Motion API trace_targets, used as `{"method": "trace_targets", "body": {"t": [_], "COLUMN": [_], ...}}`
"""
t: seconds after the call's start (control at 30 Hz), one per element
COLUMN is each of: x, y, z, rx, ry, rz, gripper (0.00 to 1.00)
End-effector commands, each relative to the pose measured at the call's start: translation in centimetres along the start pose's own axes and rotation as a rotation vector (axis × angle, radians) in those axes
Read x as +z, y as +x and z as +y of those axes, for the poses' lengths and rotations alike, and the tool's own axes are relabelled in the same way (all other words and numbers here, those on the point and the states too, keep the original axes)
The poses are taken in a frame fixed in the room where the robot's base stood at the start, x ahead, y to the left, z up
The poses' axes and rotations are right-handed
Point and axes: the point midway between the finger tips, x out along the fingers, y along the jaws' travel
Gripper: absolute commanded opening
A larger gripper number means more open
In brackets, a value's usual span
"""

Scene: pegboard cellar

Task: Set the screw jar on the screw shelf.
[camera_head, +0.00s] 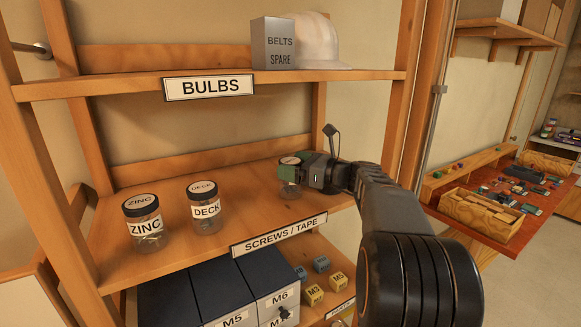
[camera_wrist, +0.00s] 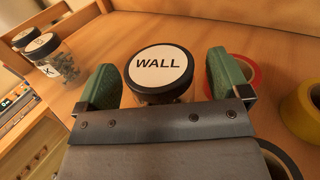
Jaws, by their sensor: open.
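A clear jar with a dark lid and white label stands upright on the wooden screws/tape shelf (camera_head: 165,225); in the wrist view, the jar (camera_wrist: 161,68) reads "WALL". In the head view, the jar (camera_head: 289,190) shows below the green fingers, partly hidden. My gripper (camera_head: 291,170) is at the right part of this shelf. In the wrist view, its green fingers (camera_wrist: 160,82) stand apart on either side of the jar, with a gap visible at the right finger. Contact at the left finger is hard to tell.
A ZINC jar (camera_head: 145,222) and a DECK jar (camera_head: 204,208) stand left on the same shelf. A red tape roll (camera_wrist: 246,70) and a yellow one (camera_wrist: 304,112) lie close right of the fingers. The BULBS shelf (camera_head: 130,87) is above, blue drawers (camera_head: 215,285) below.

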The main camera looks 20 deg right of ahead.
Motion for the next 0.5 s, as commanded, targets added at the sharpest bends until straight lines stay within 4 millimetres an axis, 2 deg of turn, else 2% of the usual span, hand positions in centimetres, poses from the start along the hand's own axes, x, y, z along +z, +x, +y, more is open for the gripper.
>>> {"method": "trace_targets", "body": {"t": [0.3,0.5], "x": [-0.3,-0.2], "y": [-6.3,-9.2], "z": [0.0,0.0], "rx": [-0.005,-0.003], "ry": [-0.002,0.001], "rz": [0.000,0.000], "gripper": [0.94,0.94]}}
